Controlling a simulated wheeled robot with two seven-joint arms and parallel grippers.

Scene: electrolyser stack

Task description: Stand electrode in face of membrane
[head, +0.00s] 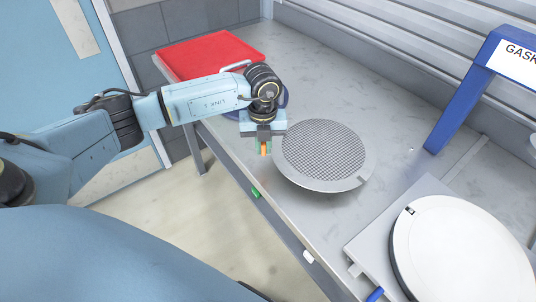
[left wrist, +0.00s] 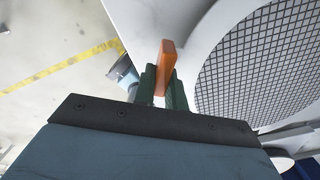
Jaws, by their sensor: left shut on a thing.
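The electrode (head: 323,152) is a round grey mesh disc with a pale metal rim, at the middle of the head view, over the bench. Its mesh (left wrist: 262,62) fills the right of the left wrist view. My left gripper (head: 264,148) is at the disc's left edge. Its green fingers (left wrist: 162,86) are shut on an orange tab (left wrist: 167,58) beside the rim, which seems to be the electrode's. Whether the disc touches the bench is unclear. A large white disc (head: 462,252), likely the membrane, lies on a grey plate (head: 365,246) at the lower right. My right gripper is not in view.
A red tray (head: 212,52) lies at the back left of the metal bench (head: 330,70). A blue round thing (head: 284,98) is partly hidden behind my left wrist. A blue frame with a "GASK" sign (head: 466,92) stands at the right. Bench between electrode and frame is clear.

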